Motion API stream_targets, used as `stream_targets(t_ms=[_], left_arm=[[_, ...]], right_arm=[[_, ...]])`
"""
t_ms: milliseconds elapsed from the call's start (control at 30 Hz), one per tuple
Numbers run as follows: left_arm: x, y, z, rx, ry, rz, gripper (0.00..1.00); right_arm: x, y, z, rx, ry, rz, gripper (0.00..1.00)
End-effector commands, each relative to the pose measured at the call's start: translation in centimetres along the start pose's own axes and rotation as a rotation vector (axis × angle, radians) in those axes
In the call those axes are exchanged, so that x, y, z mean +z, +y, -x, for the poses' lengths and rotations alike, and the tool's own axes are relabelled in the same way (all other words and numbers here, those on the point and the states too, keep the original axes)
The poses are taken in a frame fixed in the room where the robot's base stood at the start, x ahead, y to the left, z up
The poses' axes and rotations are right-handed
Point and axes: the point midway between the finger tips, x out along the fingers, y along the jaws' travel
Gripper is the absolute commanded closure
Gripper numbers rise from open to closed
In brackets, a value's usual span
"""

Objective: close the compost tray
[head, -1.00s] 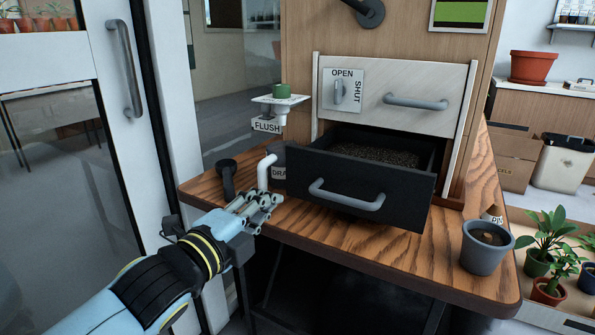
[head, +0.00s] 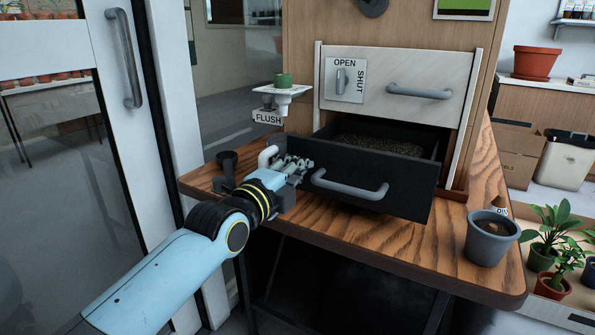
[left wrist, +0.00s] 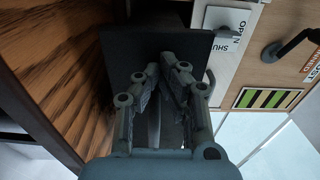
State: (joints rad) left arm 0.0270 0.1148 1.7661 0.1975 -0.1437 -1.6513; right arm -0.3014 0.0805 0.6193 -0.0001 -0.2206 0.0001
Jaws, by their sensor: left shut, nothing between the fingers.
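The compost tray (head: 375,181) is a dark drawer with a grey bar handle (head: 349,186). It stands pulled out from the pale cabinet above the wooden table, with dark granular compost (head: 375,146) inside. My left gripper (head: 304,163) is shut and empty at the left end of the tray's front, near the handle's left end. In the left wrist view the fingers (left wrist: 166,80) point at the dark tray front (left wrist: 120,60); whether they touch it I cannot tell. My right gripper is not in view.
A pale upper panel (head: 440,107) has a handle and an OPEN/SHUT knob (head: 343,81). A FLUSH fixture with a green button (head: 281,81) and a white pipe (head: 266,157) stand left. A grey pot (head: 490,239) sits at the table's right. The table front (head: 400,245) is clear.

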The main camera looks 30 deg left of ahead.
Motion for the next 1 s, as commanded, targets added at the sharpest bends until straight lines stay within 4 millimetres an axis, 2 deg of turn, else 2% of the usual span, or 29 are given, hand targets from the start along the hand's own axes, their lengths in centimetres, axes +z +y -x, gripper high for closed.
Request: stream_targets(t_ms=[267,400,500,700,833,1000], left_arm=[[0.0,0.1,-0.3,-0.001,0.0,0.0,1.0],[0.0,0.6,-2.9,-0.003,0.0,0.0,1.0],[0.0,0.9,-5.8,-0.001,-0.001,0.0,1.0],[0.0,0.8,-10.9,0.002,0.0,0.0,1.0],[0.0,0.4,-12.6,0.001,0.0,0.0,1.0],[0.0,-0.1,-13.0,0.0,0.0,0.0,1.0]], right_arm=[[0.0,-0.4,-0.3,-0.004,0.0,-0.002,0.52],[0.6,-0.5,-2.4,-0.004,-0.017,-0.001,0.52],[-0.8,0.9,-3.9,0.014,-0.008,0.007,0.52],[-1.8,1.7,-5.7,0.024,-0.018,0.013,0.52],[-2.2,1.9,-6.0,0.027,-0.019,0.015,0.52],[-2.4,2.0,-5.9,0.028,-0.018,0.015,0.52]])
